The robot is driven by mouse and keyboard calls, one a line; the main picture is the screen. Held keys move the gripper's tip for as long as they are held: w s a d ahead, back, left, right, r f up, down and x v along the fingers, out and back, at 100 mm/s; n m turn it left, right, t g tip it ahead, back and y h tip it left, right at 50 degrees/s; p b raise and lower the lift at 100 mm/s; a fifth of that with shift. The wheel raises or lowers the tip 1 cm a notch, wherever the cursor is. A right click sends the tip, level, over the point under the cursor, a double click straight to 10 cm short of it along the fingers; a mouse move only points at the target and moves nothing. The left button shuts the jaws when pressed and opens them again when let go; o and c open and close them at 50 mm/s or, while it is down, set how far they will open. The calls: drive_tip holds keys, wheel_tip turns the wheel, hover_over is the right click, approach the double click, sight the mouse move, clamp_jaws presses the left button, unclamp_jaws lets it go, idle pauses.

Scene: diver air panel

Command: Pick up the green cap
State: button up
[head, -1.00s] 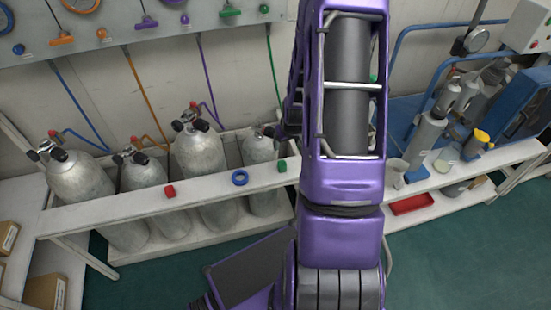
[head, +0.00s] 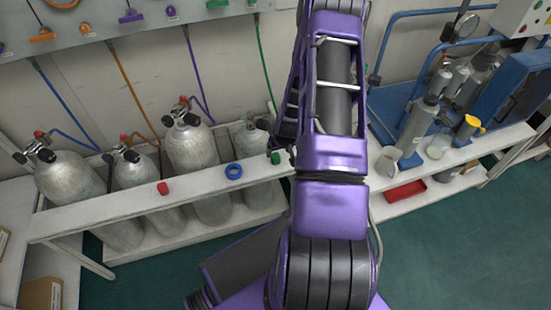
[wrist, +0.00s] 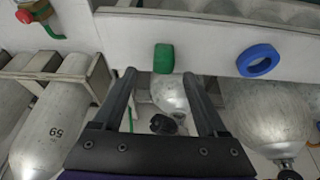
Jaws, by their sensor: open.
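The green cap (head: 275,158) sits on the white rail of the cylinder rack, just left of my arm in the head view. In the wrist view the green cap (wrist: 163,58) is on the rail, ahead of my gripper and between the lines of its two fingers. My gripper (wrist: 157,76) is open and empty, its fingers apart and short of the cap. In the head view my gripper is hidden behind my arm.
A blue ring (head: 234,171) and a red cap (head: 163,188) sit along the same rail (head: 110,212). Grey cylinders (head: 190,145) stand behind it, with coloured hoses above. A red tray (head: 405,190) and a bench with a beaker (head: 387,160) are at the right.

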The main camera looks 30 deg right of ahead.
sight(276, 155)
drive_tip(key=shift+a+x, duration=0.15)
drive_tip(key=shift+x, duration=1.2)
drive_tip(key=shift+a+x, duration=0.15)
drive_tip(key=shift+x, duration=1.2)
drive_tip(key=shift+w, duration=0.15)
drive_tip(key=shift+c, duration=0.3)
clamp_jaws()
